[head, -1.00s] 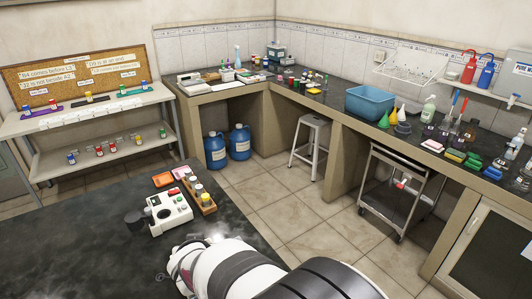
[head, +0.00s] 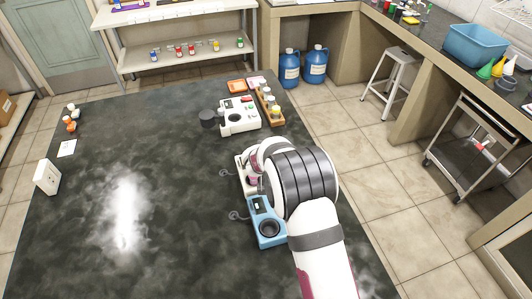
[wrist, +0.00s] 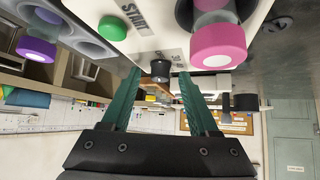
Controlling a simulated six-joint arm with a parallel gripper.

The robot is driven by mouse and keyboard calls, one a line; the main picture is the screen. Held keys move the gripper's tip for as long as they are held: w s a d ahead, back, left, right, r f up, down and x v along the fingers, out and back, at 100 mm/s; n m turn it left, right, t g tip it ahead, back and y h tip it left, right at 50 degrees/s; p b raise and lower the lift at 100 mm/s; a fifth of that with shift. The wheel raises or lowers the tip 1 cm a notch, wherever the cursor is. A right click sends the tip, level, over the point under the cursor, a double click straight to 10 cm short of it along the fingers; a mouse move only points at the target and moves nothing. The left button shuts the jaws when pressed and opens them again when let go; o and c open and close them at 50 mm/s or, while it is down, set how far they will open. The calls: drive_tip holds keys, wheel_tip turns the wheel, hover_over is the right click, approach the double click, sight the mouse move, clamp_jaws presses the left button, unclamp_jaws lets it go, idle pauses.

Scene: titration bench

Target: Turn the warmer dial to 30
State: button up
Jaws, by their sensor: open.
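In the wrist view a small black dial (wrist: 160,70) sits on a pale panel (wrist: 170,45) with a green button (wrist: 112,28) marked START. My gripper (wrist: 160,75) is open. Its green fingers lie on either side of the dial in the picture, with gaps visible; I cannot tell whether the tips reach past it. The scale marks by the dial are too small to read. In the head view a white device (head: 240,163) is mostly covered by my arm, which also hides my gripper and the dial.
Pink-capped (wrist: 218,45) and purple-capped (wrist: 37,49) vials stand close to my fingers. A white instrument (head: 238,117) and a vial rack (head: 268,104) stand behind.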

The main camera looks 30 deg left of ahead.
drive_tip(key=shift+c, duration=0.3)
clamp_jaws()
drive_tip(key=shift+m+h, duration=0.3)
drive_tip(key=m+h, duration=0.2)
drive_tip(key=m, duration=0.1)
drive_tip(key=m+h, duration=0.1)
drive_tip(key=shift+a+t, duration=0.3)
drive_tip(key=shift+t, duration=0.1)
drive_tip(key=m+h, duration=0.2)
drive_tip(key=m, duration=0.1)
drive_tip(key=shift+a, duration=0.15)
drive_tip(key=shift+m+g+h, duration=0.4)
drive_tip(key=shift+m+h, duration=0.4)
drive_tip(key=shift+m, duration=0.1)
drive_tip(key=shift+m+h, duration=0.3)
drive_tip(key=shift+m, duration=0.1)
